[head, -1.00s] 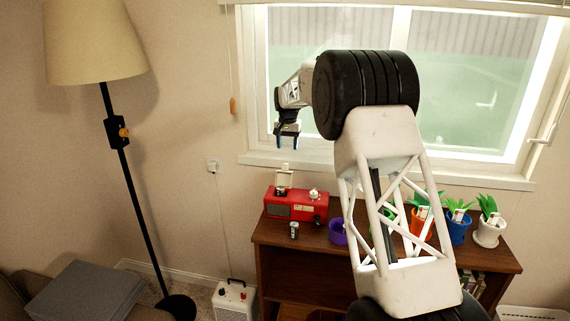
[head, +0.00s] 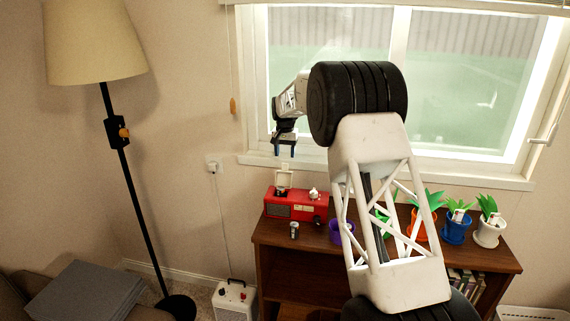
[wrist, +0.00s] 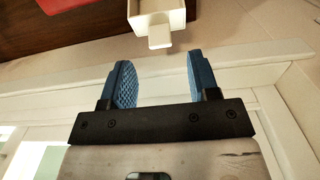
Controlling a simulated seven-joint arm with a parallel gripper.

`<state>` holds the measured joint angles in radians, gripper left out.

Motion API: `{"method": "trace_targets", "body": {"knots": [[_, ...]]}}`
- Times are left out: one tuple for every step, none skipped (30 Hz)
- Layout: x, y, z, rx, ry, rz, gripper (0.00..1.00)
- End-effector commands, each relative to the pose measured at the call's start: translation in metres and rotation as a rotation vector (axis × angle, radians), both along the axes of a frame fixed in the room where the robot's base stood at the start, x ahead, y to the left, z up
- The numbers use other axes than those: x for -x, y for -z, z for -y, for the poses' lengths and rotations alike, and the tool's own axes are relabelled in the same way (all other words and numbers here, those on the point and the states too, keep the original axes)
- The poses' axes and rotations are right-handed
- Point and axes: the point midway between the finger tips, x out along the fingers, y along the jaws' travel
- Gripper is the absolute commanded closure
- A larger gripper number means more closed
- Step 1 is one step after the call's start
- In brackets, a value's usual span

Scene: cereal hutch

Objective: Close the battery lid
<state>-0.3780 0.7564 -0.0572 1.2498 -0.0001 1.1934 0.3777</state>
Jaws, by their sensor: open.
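A red box-shaped device (head: 300,207) stands at the left end of the wooden shelf top. Its small cream battery lid (head: 284,178) stands raised at the top left. The lid also shows in the wrist view (wrist: 157,18), just beyond and between my fingertips. My gripper (head: 284,150) hangs above the lid, apart from it, with blue fingers pointing down. In the wrist view my gripper (wrist: 158,82) is open and empty. A small dark cylinder, apparently a battery, (head: 294,230) stands in front of the red device.
The wooden shelf (head: 285,261) holds a purple pot (head: 335,233), a blue pot (head: 456,229) and a white pot (head: 488,232) to the right. The window sill (head: 300,164) runs behind the device. A floor lamp (head: 122,150) stands at the left.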

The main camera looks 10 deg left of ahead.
Motion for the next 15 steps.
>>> {"method": "trace_targets", "body": {"knots": [[0.0,0.007,0.0,0.0,0.0,-0.001,0.45],[0.0,0.01,0.0,0.0,0.0,0.0,0.45],[0.0,0.015,0.0,0.0,0.0,-0.001,0.45],[0.0,0.018,0.0,0.0,0.0,-0.001,0.45],[0.0,0.022,0.0,0.0,0.0,-0.001,0.45],[0.0,0.027,0.0,0.0,0.0,0.0,0.45],[0.0,0.031,0.0,0.0,0.0,0.0,0.45],[0.0,0.034,0.0,0.0,0.0,0.0,0.45],[0.0,0.038,0.0,0.0,0.0,-0.001,0.45],[0.0,0.04,0.0,0.0,0.0,-0.001,0.45],[0.0,0.042,0.0,0.0,0.0,0.0,0.45],[0.0,0.045,0.0,0.0,0.0,0.0,0.45],[0.0,0.046,0.0,0.0,0.0,0.001,0.45],[0.0,0.047,0.0,0.0,0.0,0.001,0.45],[0.0,0.048,0.0,0.0,0.0,0.001,0.45]]}}
